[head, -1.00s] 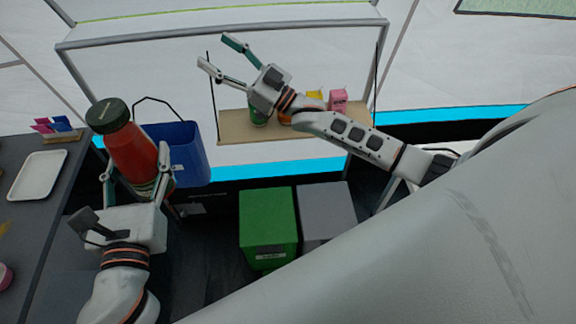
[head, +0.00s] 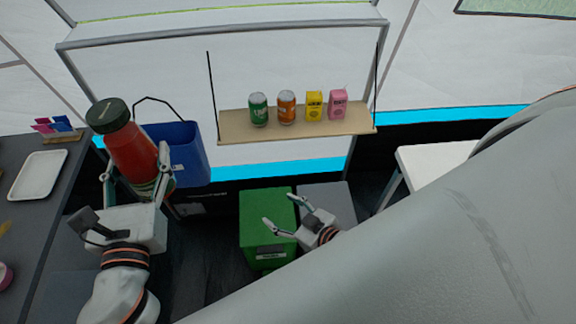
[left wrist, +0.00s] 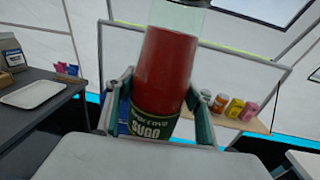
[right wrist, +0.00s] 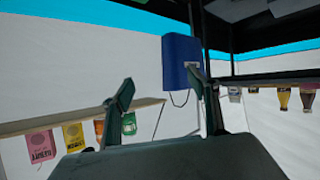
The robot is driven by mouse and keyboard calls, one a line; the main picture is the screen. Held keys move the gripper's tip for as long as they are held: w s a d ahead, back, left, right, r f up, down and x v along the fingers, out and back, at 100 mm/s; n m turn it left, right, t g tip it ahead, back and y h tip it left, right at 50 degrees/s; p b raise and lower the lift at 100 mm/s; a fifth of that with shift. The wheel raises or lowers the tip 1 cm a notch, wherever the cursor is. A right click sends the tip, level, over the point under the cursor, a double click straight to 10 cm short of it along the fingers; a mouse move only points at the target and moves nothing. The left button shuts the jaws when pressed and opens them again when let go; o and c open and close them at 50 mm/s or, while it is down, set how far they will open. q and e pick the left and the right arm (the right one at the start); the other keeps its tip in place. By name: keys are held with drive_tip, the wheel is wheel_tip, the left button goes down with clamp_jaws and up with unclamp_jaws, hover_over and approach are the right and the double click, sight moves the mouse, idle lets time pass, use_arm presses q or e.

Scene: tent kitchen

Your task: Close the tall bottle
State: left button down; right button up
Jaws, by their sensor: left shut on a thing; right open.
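The tall bottle (head: 132,150) holds red sauce and has a dark green lid (head: 108,115) sitting on its top; I cannot tell how tight the lid is. My left gripper (head: 136,172) is shut on the bottle's lower body and holds it up, slightly tilted. In the left wrist view the bottle (left wrist: 165,70) stands between the fingers with a dark "SUGO" label, its top out of frame. My right gripper (head: 280,210) is open and empty, low in front of the green bin, well right of the bottle. Its spread fingers also show in the right wrist view (right wrist: 160,80).
A wooden shelf (head: 290,128) hangs at the back with two cans and two cartons. A blue bin (head: 190,155) hangs just behind the bottle. A green bin (head: 267,240) and a grey bin (head: 343,200) stand below. A dark counter (head: 30,225) with a white tray (head: 38,175) is left.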

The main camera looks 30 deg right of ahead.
use_arm(q)
drive_tip(key=shift+r, duration=0.35)
use_arm(e)
drive_tip(key=shift+g+h, duration=0.5)
drive_tip(key=shift+g, duration=0.2)
drive_tip(key=s+f, duration=0.1)
drive_tip(key=s+d, duration=0.1)
drive_tip(key=s, duration=0.1)
drive_tip(key=s+f, duration=0.1)
drive_tip(key=s, duration=0.1)
drive_tip(key=shift+d+f, duration=0.3)
drive_tip(key=shift+f, duration=0.05)
